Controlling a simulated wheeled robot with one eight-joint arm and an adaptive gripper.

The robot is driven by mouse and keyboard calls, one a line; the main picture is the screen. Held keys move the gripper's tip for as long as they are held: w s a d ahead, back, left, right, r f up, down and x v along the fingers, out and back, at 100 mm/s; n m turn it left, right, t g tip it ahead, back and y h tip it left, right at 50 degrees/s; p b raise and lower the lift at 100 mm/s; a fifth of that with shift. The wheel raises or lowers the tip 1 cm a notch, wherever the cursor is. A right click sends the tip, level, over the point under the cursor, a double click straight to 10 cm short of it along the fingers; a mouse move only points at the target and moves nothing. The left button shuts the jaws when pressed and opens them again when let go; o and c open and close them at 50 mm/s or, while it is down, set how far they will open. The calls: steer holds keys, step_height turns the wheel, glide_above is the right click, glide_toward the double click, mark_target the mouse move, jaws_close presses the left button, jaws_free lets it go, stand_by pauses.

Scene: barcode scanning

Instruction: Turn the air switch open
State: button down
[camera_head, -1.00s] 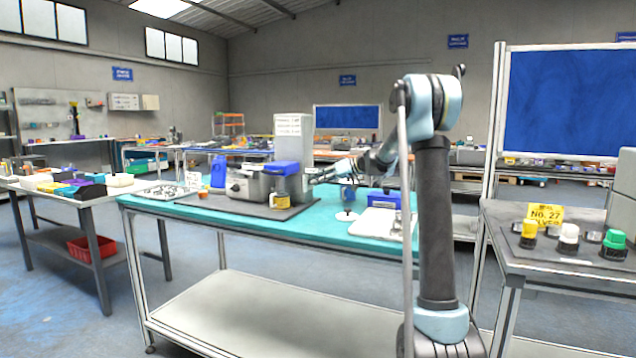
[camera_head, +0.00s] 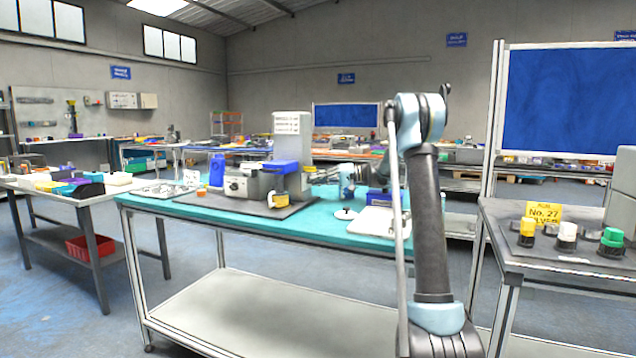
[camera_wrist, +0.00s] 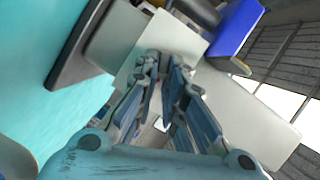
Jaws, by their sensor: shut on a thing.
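My gripper (camera_head: 308,175) reaches in from the right at the right side of the grey unit (camera_head: 240,185) on the teal table. In the wrist view my gripper's fingertips (camera_wrist: 160,68) are close together against a pale grey block (camera_wrist: 125,45). They are shut on a small part there, which I take to be the air switch; the fingers mostly hide it. How far it is turned cannot be told. A blue block (camera_head: 281,167) sits on the unit's right part; it also shows beyond the fingers in the wrist view (camera_wrist: 236,28).
The unit stands on a dark mat (camera_head: 215,205) on the teal table (camera_head: 310,228). A yellow-fronted item (camera_head: 277,200) is at the unit's front right. A white disc (camera_head: 345,214) and a white board (camera_head: 378,222) lie to the right. A tall pale cabinet (camera_head: 293,125) stands behind.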

steer(key=shift+s+f+m, duration=0.1)
steer(key=shift+f+m, duration=0.25)
steer(key=shift+m, duration=0.05)
stand_by(0.4)
steer(key=c, duration=1.7)
jaws_free()
steer(key=shift+r, duration=0.1)
steer(key=shift+d, duration=0.15)
steer(key=d, duration=0.8)
steer(key=d+r, duration=0.1)
steer(key=d, duration=0.2)
steer(key=shift+w+d, duration=0.35)
steer(key=shift+d, duration=0.05)
